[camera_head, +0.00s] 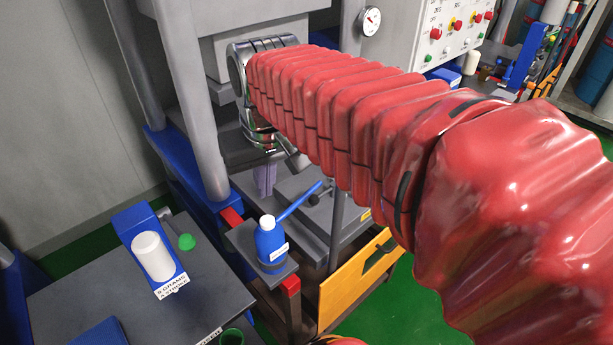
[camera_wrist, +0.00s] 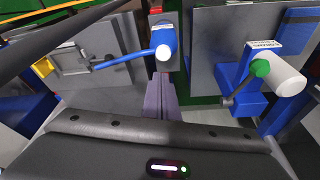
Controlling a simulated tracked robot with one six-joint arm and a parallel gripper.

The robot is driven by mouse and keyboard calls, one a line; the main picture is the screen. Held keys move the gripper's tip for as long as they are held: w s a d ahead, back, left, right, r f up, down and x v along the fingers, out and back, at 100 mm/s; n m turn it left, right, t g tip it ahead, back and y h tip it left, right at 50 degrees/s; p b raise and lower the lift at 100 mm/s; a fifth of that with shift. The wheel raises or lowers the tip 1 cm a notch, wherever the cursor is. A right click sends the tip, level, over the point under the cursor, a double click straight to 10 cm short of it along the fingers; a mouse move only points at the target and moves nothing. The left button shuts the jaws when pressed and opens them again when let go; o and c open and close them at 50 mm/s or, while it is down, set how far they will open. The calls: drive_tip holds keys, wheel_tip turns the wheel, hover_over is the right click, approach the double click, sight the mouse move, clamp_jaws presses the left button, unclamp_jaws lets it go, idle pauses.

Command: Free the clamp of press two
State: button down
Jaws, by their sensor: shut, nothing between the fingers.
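The press (camera_head: 262,50) stands at the back, with grey columns and a blue and grey frame. Its dark lower plate (camera_head: 300,192) carries a slim blue lever (camera_head: 300,202) with a grey metal fitting at one end. The lever also shows in the wrist view (camera_wrist: 125,60), where its other end reaches a blue bottle. I cannot tell whether this lever is the clamp. My gripper (camera_head: 264,180) points down between the press columns. Its purple-grey fingers are together and empty in the wrist view (camera_wrist: 160,92), apart from the lever.
The blue bottle (camera_head: 271,243) stands on a small grey shelf before the press. A blue dispenser with a white cylinder (camera_head: 153,256) and green knob (camera_head: 187,242) stands on the left table (camera_head: 130,300). A control panel (camera_head: 445,30) is at upper right. Green floor shows below.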

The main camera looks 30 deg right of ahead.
sight(328, 191)
drive_tip(key=w+d+f+m+g, duration=0.2)
drive_tip(key=w+d+f, duration=0.1)
drive_tip(key=w+d, duration=0.5)
drive_tip(key=w+d+f+m+g+y, duration=0.1)
drive_tip(key=w+d+f+g, duration=0.2)
drive_tip(key=w+d, duration=0.5)
drive_tip(key=d, duration=0.4)
drive_tip(key=shift+d+f+m+g+y, duration=0.25)
drive_tip(key=shift+d+m+g+y, duration=0.05)
drive_tip(key=shift+m, duration=0.1)
drive_tip(key=shift+f, duration=0.1)
drive_tip(key=x, duration=0.9)
drive_tip(key=shift+f, duration=0.2)
drive_tip(key=shift+s+a+f, duration=0.15)
drive_tip(key=shift+s+f, duration=0.1)
drive_tip(key=shift+s+a+f, duration=0.15)
drive_tip(key=shift+s+a, duration=0.2)
drive_tip(key=shift+s, duration=0.45)
drive_tip(key=shift+s+a+f, duration=0.15)
drive_tip(key=shift+s+a, duration=0.25)
drive_tip(key=shift+s, duration=0.35)
drive_tip(key=shift+a, duration=0.15)
